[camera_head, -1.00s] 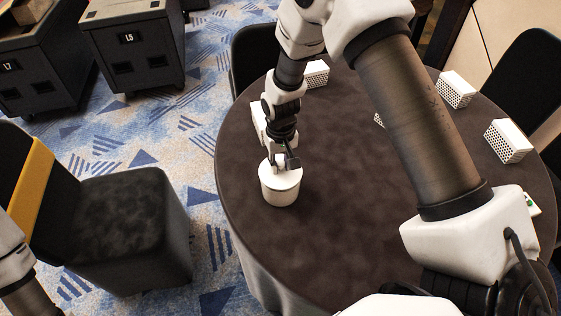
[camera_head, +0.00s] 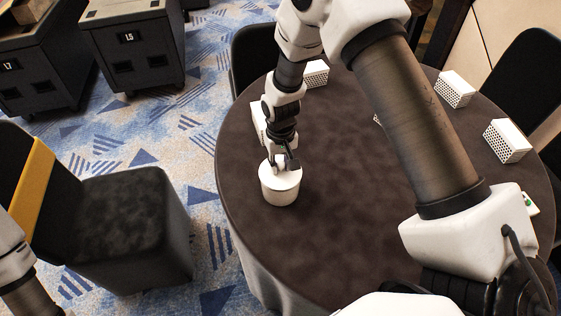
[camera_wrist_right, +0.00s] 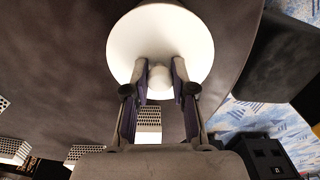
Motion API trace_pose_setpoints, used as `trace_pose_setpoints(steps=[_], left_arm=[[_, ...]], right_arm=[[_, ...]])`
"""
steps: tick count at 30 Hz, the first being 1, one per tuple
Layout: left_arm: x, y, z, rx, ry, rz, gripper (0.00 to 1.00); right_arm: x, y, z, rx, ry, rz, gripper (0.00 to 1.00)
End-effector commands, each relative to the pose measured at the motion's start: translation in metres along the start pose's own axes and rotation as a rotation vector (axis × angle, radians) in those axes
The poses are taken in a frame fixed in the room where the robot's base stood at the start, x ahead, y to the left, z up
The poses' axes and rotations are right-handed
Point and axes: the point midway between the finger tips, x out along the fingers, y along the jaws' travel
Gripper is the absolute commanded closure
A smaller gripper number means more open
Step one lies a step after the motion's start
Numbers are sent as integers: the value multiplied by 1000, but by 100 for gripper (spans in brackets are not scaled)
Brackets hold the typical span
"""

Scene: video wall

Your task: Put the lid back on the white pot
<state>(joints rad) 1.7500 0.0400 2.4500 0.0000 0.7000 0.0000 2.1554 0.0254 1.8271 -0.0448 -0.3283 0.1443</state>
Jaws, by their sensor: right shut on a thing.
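The white pot (camera_head: 280,190) stands upright on the round dark table near its left edge. The white lid (camera_wrist_right: 160,35) is a round disc with a round knob (camera_wrist_right: 160,76) in the right wrist view. In the head view the lid (camera_head: 270,172) lies over the pot's mouth; whether it is fully seated I cannot tell. My right gripper (camera_head: 285,163) is directly above it, and in the right wrist view its fingers (camera_wrist_right: 160,72) are shut on the lid's knob. The lid hides the pot in that view. My left arm shows at the left edge; its gripper is out of frame.
The round table (camera_head: 330,240) is clear around the pot's front and right. Several white perforated boxes stand on it, such as one at the right (camera_head: 507,141) and one at the back (camera_head: 455,89). A black chair (camera_head: 130,215) stands left of the table.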

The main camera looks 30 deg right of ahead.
Motion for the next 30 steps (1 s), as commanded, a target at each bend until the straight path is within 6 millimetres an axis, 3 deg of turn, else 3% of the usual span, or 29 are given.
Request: trace_pose_setpoints(steps=[29, 30], left_arm=[[-4, 0, 0, 0, 0, 0, 50], [-4, 0, 0, 0, 0, 0, 50]], right_arm=[[0, 0, 0, 0, 1, 0, 100], [0, 0, 0, 0, 1, 0, 65]])
